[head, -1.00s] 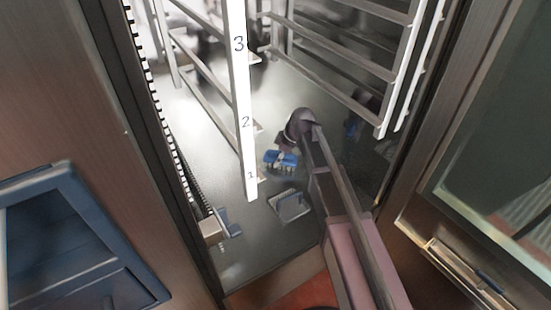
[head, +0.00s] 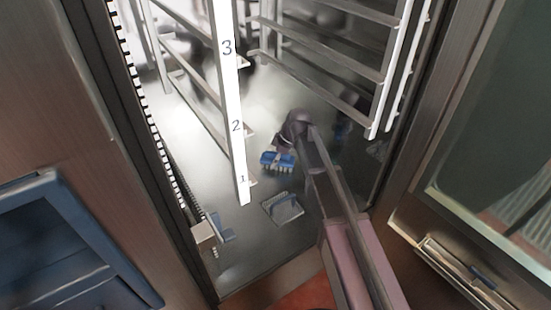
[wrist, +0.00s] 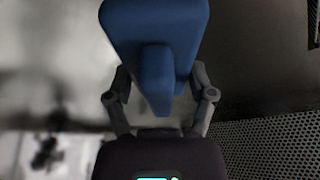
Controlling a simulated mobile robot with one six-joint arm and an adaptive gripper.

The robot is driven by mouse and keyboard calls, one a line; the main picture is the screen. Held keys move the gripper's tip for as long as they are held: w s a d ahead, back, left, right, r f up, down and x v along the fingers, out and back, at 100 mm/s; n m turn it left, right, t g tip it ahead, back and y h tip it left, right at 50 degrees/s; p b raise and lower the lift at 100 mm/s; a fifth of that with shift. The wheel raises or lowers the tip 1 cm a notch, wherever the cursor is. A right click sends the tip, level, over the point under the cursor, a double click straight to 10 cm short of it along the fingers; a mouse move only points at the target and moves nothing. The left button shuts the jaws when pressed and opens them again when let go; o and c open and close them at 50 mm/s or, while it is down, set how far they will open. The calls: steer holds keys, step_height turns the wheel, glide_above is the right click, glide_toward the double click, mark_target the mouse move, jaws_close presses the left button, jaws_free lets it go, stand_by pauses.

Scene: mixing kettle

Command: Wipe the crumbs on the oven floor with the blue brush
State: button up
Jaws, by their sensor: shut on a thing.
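The blue brush (head: 277,160) is low inside the oven, just right of the numbered rack post. My gripper (head: 284,150) is shut on it; in the wrist view, my gripper's fingers (wrist: 158,85) stand on either side of the brush's blue stem, and the blue brush block (wrist: 155,25) fills the top middle. Pale bristles show under the blue part in the head view. The grey oven floor (head: 245,245) is shiny. I cannot make out crumbs for certain. Whether the bristles touch the floor is unclear.
A grey square plate (head: 283,209) lies on the floor in front of the brush. Rack rails (head: 320,60) stand at the right, and the white numbered post (head: 230,110) at the left. A blue-tipped metal block (head: 208,235) is at the left door edge.

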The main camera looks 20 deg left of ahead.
steer(key=shift+s, duration=0.1)
steer(key=shift+s+a, duration=1.15)
steer(key=shift+s, duration=0.15)
steer(key=shift+s+a, duration=1.15)
steer(key=shift+s, duration=0.25)
steer(key=shift+r, duration=0.1)
steer(key=shift+r+p, duration=2.8)
steer(key=shift+p, duration=0.15)
steer(key=shift+r, duration=0.1)
steer(key=shift+r+p, duration=1.45)
steer(key=shift+p, duration=0.1)
